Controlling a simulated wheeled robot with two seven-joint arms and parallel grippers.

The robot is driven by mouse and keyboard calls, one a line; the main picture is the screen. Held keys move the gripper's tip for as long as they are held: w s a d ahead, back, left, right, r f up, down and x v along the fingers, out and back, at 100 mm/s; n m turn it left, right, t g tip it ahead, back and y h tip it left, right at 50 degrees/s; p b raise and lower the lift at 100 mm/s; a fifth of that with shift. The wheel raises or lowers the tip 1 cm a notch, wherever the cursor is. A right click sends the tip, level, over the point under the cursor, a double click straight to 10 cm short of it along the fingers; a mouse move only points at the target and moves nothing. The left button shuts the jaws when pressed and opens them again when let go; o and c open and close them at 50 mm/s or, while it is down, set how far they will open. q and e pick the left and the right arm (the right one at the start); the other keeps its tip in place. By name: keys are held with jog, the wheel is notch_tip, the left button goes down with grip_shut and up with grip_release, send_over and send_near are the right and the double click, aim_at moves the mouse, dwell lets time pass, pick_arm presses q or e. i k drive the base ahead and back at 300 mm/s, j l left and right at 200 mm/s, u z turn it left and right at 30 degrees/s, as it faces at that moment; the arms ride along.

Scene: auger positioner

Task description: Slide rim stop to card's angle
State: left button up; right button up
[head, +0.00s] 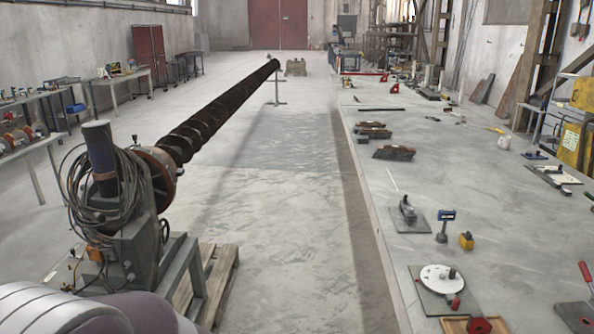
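A white round dial (441,279) lies on a grey square plate on the right-hand table, near the front. A dark knob (452,273) stands on the dial. A small red piece (456,303) sits at its front right rim; I cannot tell for sure that it is the rim stop. A small blue sign (447,214) on a dark stand is behind the dial; it may be the card, but its text is too small to read. Neither gripper is in view. Only a pale rounded part of my arm shows at the bottom left.
The positioner (130,215) with coiled cable holds a long dark auger (215,118) at left. A yellow block (466,241), a clamp plate (407,215), a red-knobbed wooden tray (452,325) and a red-handled tool (585,275) surround the dial. The floor between is clear.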

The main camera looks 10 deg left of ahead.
aim_at(135, 136)
jog(key=i+u, duration=0.25)
jog(key=i, duration=0.7)
jog(key=i+u, duration=0.25)
jog(key=i, duration=0.7)
